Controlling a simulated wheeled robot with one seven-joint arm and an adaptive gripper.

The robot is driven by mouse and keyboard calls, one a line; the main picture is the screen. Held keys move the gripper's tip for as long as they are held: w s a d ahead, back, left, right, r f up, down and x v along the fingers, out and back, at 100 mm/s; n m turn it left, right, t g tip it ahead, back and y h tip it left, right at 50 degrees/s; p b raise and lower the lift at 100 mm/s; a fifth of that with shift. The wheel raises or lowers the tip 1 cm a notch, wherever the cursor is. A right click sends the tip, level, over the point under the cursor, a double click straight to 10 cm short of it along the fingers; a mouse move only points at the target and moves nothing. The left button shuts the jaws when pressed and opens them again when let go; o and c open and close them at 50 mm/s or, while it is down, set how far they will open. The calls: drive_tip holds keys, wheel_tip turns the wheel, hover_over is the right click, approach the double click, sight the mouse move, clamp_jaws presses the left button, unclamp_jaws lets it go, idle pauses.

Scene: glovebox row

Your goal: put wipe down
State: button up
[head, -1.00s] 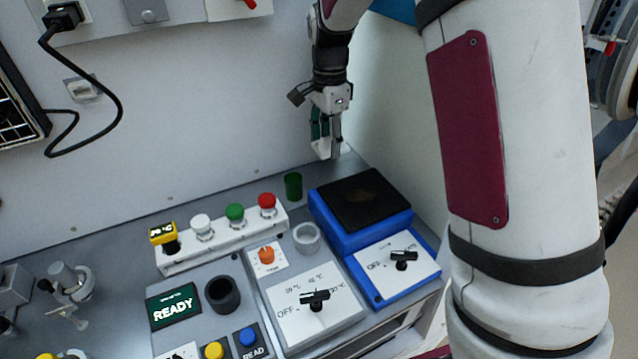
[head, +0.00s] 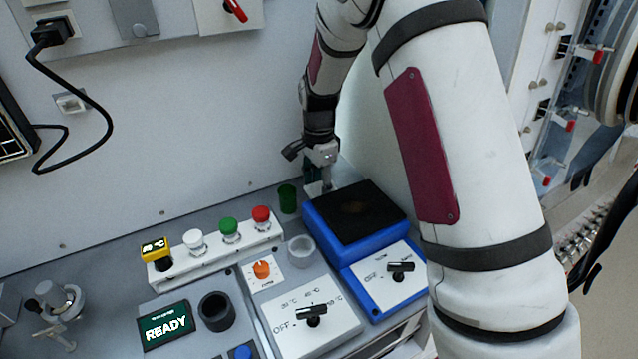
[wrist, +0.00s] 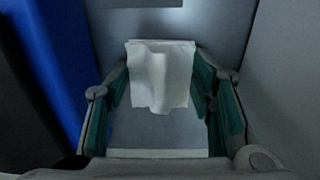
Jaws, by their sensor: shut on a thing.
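The wipe (wrist: 161,75) is a white, creased cloth. In the wrist view it spans the gap between the two green-padded fingers. My gripper (head: 318,178) is shut on it, pointing down behind the blue hot plate at the back corner of the bench. In the head view only a small pale part of the wipe (head: 314,189) shows beside the fingers; the hot plate hides part of the fingertips. I cannot tell whether the wipe touches the bench top.
The blue hot plate (head: 345,235) with a black top stands close in front of my gripper. A green cup (head: 288,198) stands just left. A strip of coloured buttons (head: 215,248) lies further left. Walls close in behind and to the right.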

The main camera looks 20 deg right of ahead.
sight(319, 182)
drive_tip(key=o, duration=1.2)
drive_tip(key=shift+f, duration=0.1)
wheel_tip(319, 182, up, 12)
drive_tip(key=s+r+n+t, duration=0.1)
drive_tip(key=s+r+n, duration=0.3)
drive_tip(key=s+r, duration=0.4)
drive_tip(key=s+d+r+n+t, duration=0.1)
drive_tip(key=s+n, duration=1)
drive_tip(key=s, duration=1.4)
drive_tip(key=shift+r+n+t+b, duration=0.3)
drive_tip(key=shift+r+n+t, duration=0.15)
drive_tip(key=shift+t, duration=0.65)
